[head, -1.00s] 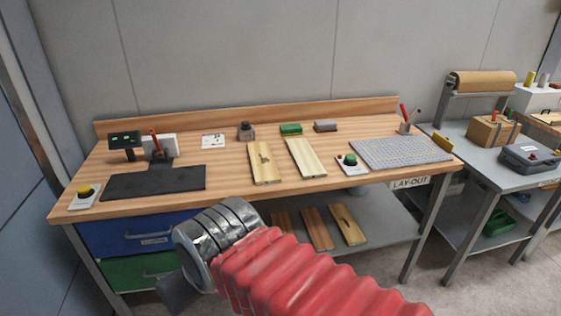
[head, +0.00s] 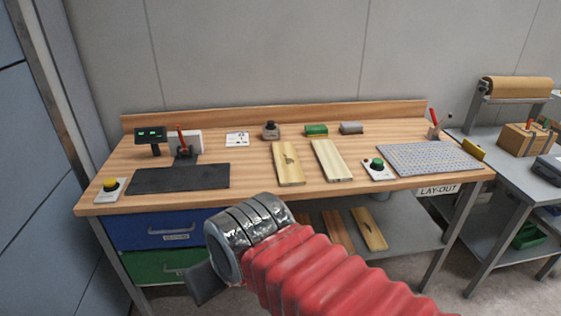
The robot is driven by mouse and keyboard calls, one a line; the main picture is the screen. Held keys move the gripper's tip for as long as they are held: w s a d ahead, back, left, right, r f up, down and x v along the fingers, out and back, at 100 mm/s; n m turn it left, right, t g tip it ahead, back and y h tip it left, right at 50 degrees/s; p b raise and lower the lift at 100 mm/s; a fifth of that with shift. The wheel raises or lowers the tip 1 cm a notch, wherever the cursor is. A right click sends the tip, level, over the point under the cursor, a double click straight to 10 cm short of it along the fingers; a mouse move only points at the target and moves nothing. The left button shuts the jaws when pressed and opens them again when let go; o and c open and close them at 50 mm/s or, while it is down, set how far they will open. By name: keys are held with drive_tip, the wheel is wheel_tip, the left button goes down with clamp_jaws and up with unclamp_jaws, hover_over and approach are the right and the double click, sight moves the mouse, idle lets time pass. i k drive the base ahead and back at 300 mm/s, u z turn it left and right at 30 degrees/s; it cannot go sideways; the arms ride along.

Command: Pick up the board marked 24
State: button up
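Two light wooden boards lie flat on the workbench top (head: 250,182) in the head view. The left board (head: 288,172) has a dark mark near its middle. The right board (head: 331,160) looks plain. More boards lie on the grey shelf below, among them a lighter one (head: 370,230) with a dark mark and a browner one (head: 338,232) to its left. I cannot read a number on any board. My arm, in a red sleeve with a grey metal collar, reaches in front of the bench. Only a dark part of my gripper (head: 203,285) shows below the collar; its fingers cannot be made out.
Blue and green drawers stand below left. A second table is at right.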

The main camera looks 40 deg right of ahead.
sight(290, 173)
drive_tip(key=i, duration=0.95)
drive_tip(key=z, duration=0.05)
